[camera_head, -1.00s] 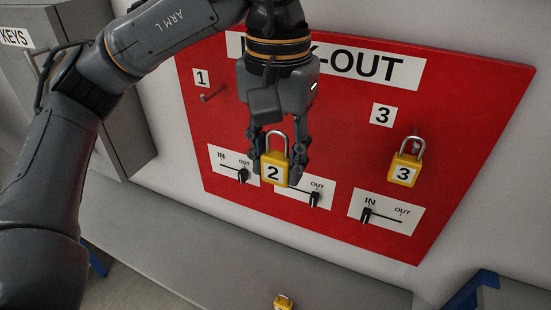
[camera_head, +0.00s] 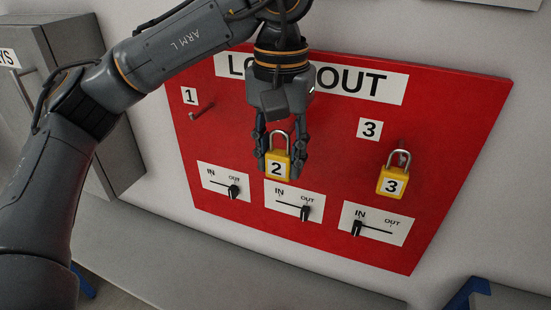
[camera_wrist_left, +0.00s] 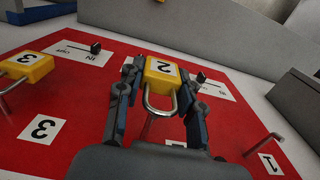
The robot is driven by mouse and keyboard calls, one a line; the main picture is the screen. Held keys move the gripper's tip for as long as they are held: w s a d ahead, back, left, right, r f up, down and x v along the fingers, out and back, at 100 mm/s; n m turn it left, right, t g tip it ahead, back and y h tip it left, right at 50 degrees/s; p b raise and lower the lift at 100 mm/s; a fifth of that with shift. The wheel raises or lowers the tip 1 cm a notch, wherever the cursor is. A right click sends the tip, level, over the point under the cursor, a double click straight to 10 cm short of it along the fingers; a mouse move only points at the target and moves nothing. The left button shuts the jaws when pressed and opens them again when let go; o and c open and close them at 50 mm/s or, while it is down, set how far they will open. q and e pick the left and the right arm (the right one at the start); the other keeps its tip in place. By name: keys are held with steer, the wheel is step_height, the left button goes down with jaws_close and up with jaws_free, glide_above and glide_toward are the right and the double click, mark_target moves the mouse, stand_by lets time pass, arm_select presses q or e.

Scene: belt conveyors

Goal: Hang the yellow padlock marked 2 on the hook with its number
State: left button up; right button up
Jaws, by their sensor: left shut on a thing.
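The yellow padlock marked 2 (camera_head: 277,167) is upright between the fingers of my left gripper (camera_head: 280,165), shackle up, in front of the red board (camera_head: 440,140). The left wrist view also shows the padlock (camera_wrist_left: 160,76), held by its body between the two fingers. A thin hook (camera_wrist_left: 147,130) shows near its shackle there; I cannot tell whether the shackle is around it. A white label behind is mostly hidden by the gripper. In the head view my gripper covers the board between labels 1 (camera_head: 189,95) and 3 (camera_head: 370,129). My right gripper is out of view.
Another yellow padlock marked 3 (camera_head: 393,182) hangs on the right-hand hook. The hook below label 1 (camera_head: 202,111) is bare. Switch plates (camera_head: 293,200) sit low on the board, below the held padlock. A grey cabinet (camera_head: 75,75) stands at the left.

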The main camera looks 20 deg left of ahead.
arm_select(q)
steer(key=w, duration=0.1)
steer(key=w+f, duration=0.1)
steer(key=w, duration=0.1)
steer(key=shift+w, duration=0.25)
steer(key=shift+f, duration=0.2)
stand_by(0.8)
steer(key=o, duration=1.3)
